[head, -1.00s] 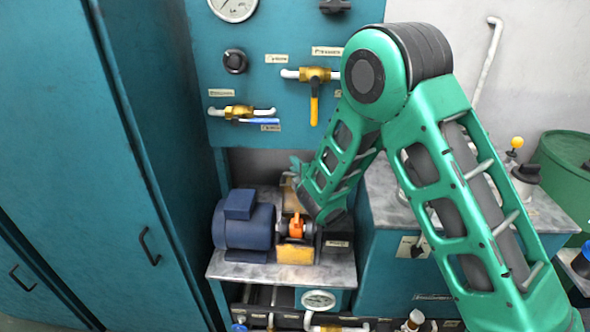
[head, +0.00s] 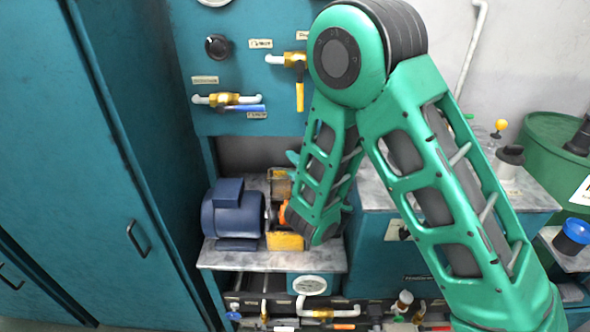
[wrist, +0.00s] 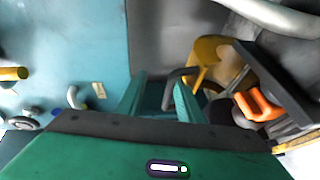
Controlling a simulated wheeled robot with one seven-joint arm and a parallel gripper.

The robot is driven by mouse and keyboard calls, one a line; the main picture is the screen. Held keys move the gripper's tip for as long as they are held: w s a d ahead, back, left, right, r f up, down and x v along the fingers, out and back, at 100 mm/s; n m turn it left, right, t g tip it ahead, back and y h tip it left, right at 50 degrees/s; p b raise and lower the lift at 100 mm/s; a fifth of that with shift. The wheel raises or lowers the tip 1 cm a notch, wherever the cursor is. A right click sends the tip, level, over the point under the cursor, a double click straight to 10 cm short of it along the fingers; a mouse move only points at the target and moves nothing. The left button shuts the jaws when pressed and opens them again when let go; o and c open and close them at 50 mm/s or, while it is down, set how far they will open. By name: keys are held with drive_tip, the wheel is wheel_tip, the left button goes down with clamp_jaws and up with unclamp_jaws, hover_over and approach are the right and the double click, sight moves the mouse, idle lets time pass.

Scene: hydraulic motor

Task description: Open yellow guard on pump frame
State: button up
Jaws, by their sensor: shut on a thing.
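The yellow guard (head: 281,184) stands raised at the back of the pump frame (head: 285,241), beside the blue motor (head: 233,214). In the wrist view the guard (wrist: 207,58) is a curved yellow plate with a dark handle (wrist: 173,84). My gripper (wrist: 160,98) is shut on this handle, with its green fingers on either side of it. An orange coupling (wrist: 258,104) shows exposed beside the guard; in the head view it (head: 284,213) is partly covered by my arm. My fingers are mostly hidden behind my wrist in the head view.
The blue-green panel (head: 235,125) behind carries valves with yellow (head: 300,97) and blue (head: 240,107) levers. A tall cabinet (head: 75,150) stands left. A gauge (head: 311,285) and pipes lie below the bench (head: 265,261). A green drum (head: 560,150) stands right.

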drive_tip(key=shift+s+d+r, duration=0.2)
drive_tip(key=shift+s+r, duration=0.1)
drive_tip(key=shift+s, duration=0.2)
drive_tip(key=shift+s+d+r, duration=0.2)
drive_tip(key=shift+s+r, duration=0.05)
drive_tip(key=shift+s, duration=0.2)
